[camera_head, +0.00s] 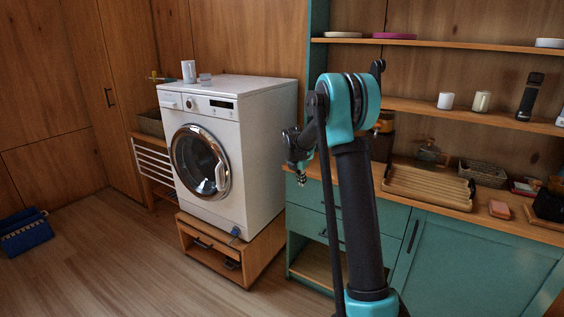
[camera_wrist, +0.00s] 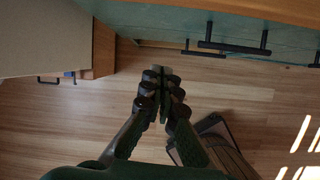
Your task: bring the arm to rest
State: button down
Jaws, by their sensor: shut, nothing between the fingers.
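My gripper (camera_head: 301,178) hangs from my raised teal and black arm in the head view, in front of the teal cabinet and right of the washing machine. It is small and partly hidden by my arm there. In the wrist view my gripper (camera_wrist: 162,74) points down over the wooden floor, its fingers together with nothing between them. It touches nothing that I can see.
A white washing machine (camera_head: 235,150) stands on a wooden pedestal (camera_head: 262,254) at the left. The teal cabinet (camera_head: 446,262) carries a wooden tray (camera_head: 428,186). Shelves above hold cups. A blue basket (camera_head: 24,236) lies far left. The floor (camera_head: 110,270) at front left is clear.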

jog(key=s+d+r+m, duration=0.25)
jog(key=s+m, duration=0.55)
jog(key=s, duration=0.6)
jog(key=s+f+m+y, duration=0.1)
jog(key=s+f+m, duration=0.2)
jog(key=s+m, duration=0.6)
jog(key=s+f+m+y, duration=0.1)
jog(key=s+f+m, duration=0.2)
jog(key=s+m, duration=0.7)
jog(key=s, duration=1.2)
jog(key=shift+s+a+t, duration=0.2)
jog(key=shift+a+t, duration=0.1)
jog(key=shift+t, duration=0.1)
